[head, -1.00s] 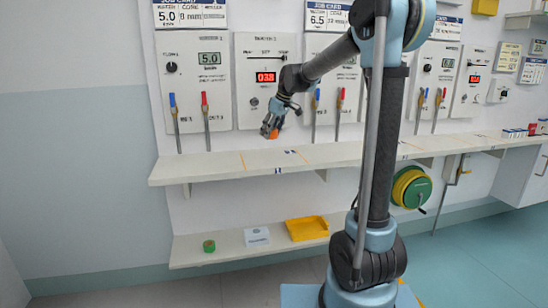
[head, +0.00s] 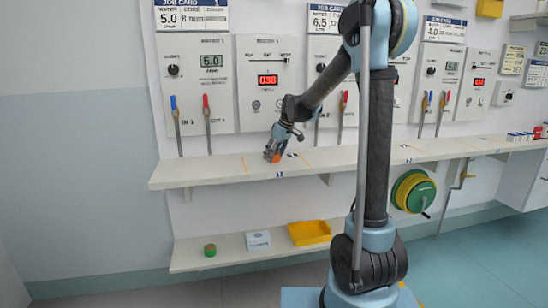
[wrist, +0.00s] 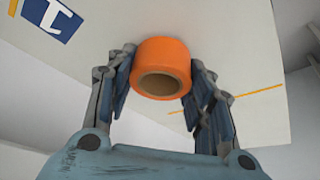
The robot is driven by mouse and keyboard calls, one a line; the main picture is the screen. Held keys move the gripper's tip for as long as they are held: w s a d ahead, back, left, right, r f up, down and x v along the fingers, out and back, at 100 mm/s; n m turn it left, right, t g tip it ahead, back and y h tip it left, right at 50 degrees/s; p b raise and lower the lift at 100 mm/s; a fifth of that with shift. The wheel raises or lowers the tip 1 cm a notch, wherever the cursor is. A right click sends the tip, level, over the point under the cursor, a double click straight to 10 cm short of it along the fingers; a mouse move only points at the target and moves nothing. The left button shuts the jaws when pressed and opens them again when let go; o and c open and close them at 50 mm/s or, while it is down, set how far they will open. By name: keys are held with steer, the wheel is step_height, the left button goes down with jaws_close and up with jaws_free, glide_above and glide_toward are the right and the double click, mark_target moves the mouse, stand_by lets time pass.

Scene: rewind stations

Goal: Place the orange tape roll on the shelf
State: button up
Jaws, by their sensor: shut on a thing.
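The orange tape roll (wrist: 162,66) is between the fingers of my gripper (wrist: 160,80) in the wrist view, with its hollow core facing the camera. My gripper is shut on the roll's sides. In the head view my gripper (head: 272,156) is low over the upper shelf (head: 215,171), and only a bit of the orange roll (head: 276,158) shows. The pale shelf surface (wrist: 245,75) is behind the roll in the wrist view. I cannot tell whether the roll touches it.
The lower shelf (head: 190,256) holds a green roll (head: 210,250), a small white box (head: 258,240) and a yellow tray (head: 309,232). Levers with blue and red handles (head: 207,103) hang behind the upper shelf. Its left part is clear.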

steer(key=shift+f, duration=0.25)
steer(key=o, duration=1.1)
steer(key=shift+c, duration=0.2)
steer(key=v, duration=1.2)
steer(key=s+d+f+m+h, duration=0.1)
steer(key=s+d+f+m, duration=0.2)
steer(key=s+d, duration=0.5)
steer(key=s+d+f+m+h, duration=0.1)
steer(key=s+d+f+m, duration=0.3)
steer(key=s, duration=0.9)
steer(key=s+d+f+m+h, duration=0.1)
steer(key=s+d+f, duration=0.3)
steer(key=s+f, duration=0.2)
steer(key=s+d+f+m, duration=0.2)
steer(key=s+d+f, duration=0.2)
steer(key=s+f, duration=0.3)
steer(key=s, duration=0.4)
steer(key=shift+d+m+g+h, duration=0.3)
steer(key=shift+h, duration=0.1)
steer(key=shift+f, duration=0.15)
